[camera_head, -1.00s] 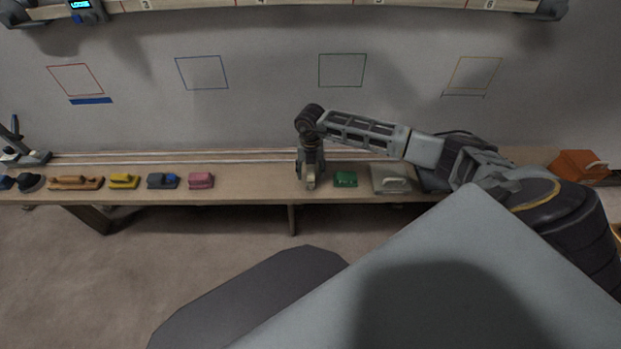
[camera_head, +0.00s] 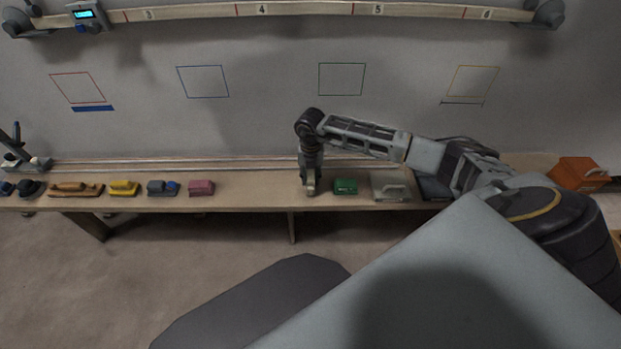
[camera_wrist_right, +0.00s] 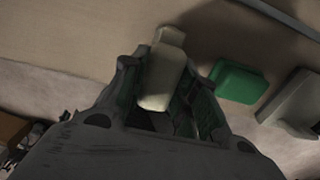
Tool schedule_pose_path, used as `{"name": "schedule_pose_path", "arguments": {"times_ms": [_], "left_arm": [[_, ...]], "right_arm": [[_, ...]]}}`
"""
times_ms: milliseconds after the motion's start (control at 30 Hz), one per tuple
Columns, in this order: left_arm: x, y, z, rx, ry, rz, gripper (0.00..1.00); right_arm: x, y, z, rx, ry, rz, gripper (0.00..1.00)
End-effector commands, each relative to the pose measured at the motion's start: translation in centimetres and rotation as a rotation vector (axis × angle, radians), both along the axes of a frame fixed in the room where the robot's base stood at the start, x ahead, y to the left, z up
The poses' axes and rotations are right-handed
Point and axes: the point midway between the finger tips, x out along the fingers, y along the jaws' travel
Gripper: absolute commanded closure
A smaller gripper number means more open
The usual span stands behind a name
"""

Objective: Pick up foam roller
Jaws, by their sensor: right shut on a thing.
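My right gripper (camera_head: 309,190) points down at the bench, between the pink block and the green block. In the right wrist view the right gripper (camera_wrist_right: 160,98) is shut on a pale beige, rounded piece, which I take to be the foam roller (camera_wrist_right: 167,62). The roller lies between the two fingers, its far end sticking out past them. In the head view only a small pale bit of it shows at the fingertips. I cannot tell whether it still touches the bench. My left gripper is not in view.
On the bench (camera_head: 250,190) a green block (camera_head: 345,187) and a grey handled tool (camera_head: 390,188) are close right of the gripper. A pink block (camera_head: 201,188), a blue-grey block (camera_head: 163,188) and a yellow block (camera_head: 123,188) stand left. An orange box (camera_head: 579,171) is far right.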

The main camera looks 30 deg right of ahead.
Motion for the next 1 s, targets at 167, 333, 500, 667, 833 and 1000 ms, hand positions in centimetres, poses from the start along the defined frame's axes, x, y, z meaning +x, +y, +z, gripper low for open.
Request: {"name": "schedule_pose_path", "arguments": {"times_ms": [167,333,500,667,833,1000], "left_arm": [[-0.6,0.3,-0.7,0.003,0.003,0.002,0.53],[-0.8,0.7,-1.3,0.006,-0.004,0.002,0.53],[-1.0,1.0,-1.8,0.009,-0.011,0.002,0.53],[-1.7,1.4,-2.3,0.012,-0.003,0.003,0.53],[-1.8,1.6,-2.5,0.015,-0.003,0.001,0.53],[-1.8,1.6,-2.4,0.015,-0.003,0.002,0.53]], "right_arm": [[0.1,0.0,2.5,0.000,-0.002,0.000,0.97],[0.1,0.0,5.1,0.000,-0.004,-0.001,0.97],[0.1,0.0,7.3,-0.001,-0.003,0.000,0.97],[0.0,0.0,8.4,0.000,-0.001,0.000,0.97],[0.0,0.0,8.7,0.001,-0.001,0.000,0.97],[0.0,0.0,8.7,0.000,-0.001,0.000,0.97]]}}
